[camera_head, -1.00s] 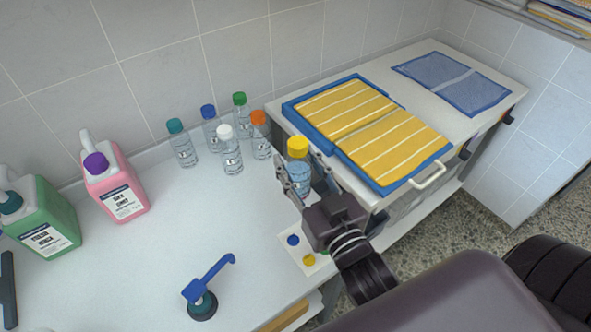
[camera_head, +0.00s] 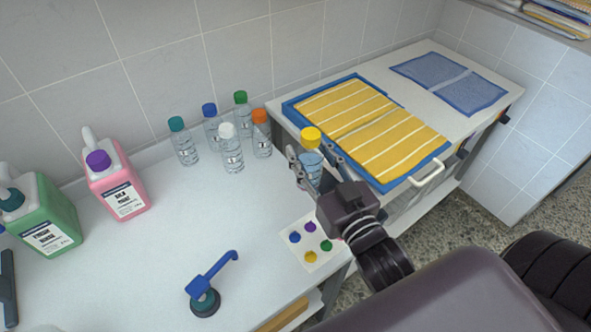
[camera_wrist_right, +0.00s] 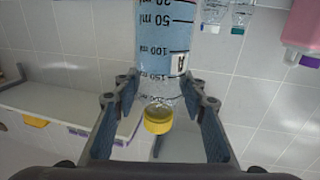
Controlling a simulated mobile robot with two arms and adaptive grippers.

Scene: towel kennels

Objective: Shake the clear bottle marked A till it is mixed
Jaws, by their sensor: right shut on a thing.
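The clear bottle marked A (camera_head: 311,172) has a yellow cap and pale blue liquid inside. My right gripper (camera_head: 311,160) is shut around its body and holds it about upright over the right part of the counter. In the right wrist view the bottle (camera_wrist_right: 166,42) appears cap down, with volume marks and a letter A on a white label. The right gripper's fingers (camera_wrist_right: 162,103) sit on both sides of it there. Whether the liquid is evenly mixed cannot be told. My left gripper is not in view.
Several other clear bottles (camera_head: 231,155) with coloured caps stand by the wall. A pink jug (camera_head: 122,188) and a green jug (camera_head: 45,215) stand left. A tray of yellow towels (camera_head: 287,112) is right.

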